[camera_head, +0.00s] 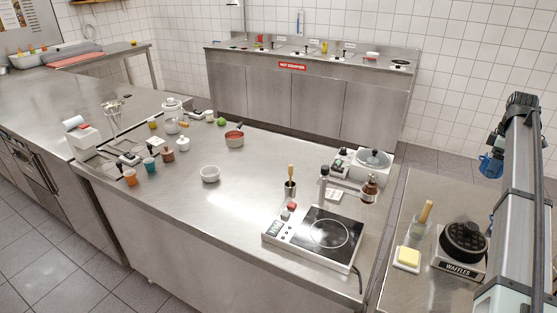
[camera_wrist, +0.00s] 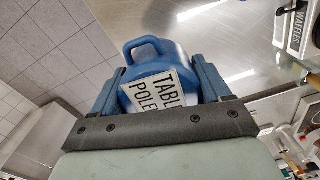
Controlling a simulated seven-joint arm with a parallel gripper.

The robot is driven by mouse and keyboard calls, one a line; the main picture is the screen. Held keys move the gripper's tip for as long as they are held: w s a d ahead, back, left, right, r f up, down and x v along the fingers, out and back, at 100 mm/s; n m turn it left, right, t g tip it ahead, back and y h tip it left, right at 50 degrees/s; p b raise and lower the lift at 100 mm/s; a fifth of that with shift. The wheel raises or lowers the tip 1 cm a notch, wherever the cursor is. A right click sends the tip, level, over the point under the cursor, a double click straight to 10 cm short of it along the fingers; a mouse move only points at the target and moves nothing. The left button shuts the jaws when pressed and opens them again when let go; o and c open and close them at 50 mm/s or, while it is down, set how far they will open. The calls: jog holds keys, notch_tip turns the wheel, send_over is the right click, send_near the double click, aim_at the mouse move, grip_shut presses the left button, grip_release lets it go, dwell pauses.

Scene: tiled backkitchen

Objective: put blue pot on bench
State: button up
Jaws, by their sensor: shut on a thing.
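The blue pot (camera_wrist: 148,66) fills the upper middle of the wrist view. It has a loop handle at its top and a white label with black letters starting "TABLE POLE". My gripper (camera_wrist: 159,82) is shut on the blue pot, with one blue finger on each side. In the head view a small blue shape (camera_head: 490,164) shows at the right, beside my arm; the arm partly hides it. The steel bench (camera_head: 225,207) fills the middle of the head view. A second steel bench (camera_head: 408,292) stands at the lower right, below the blue shape.
The right bench carries a waffle iron (camera_head: 463,249), a butter dish (camera_head: 407,259) and a glass with a wooden tool (camera_head: 420,226). The middle bench holds an induction hob (camera_head: 318,238), a white bowl (camera_head: 210,174) and several jars. Its front middle is clear.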

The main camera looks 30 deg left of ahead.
notch_tip(320, 180, up, 5)
jog(key=shift+w+f, duration=0.1)
jog(key=shift+f, duration=0.1)
jog(key=s+a+n, duration=0.3)
jog(key=a+n, duration=0.3)
jog(key=a, duration=2.9)
jog(key=s+a+n, duration=0.2)
jog(key=s+a, duration=0.2)
jog(key=a, duration=0.6)
jog(key=s+a+n, duration=0.2)
jog(key=s+a, duration=0.3)
jog(key=a, duration=0.4)
jog(key=s+a+n, duration=0.2)
jog(key=s+a, duration=0.2)
jog(key=a, duration=0.6)
jog(key=n, duration=0.7)
send_over(184, 196)
notch_tip(184, 196, down, 4)
jog(key=shift+f, duration=5.6)
jog(key=shift+f, duration=0.1)
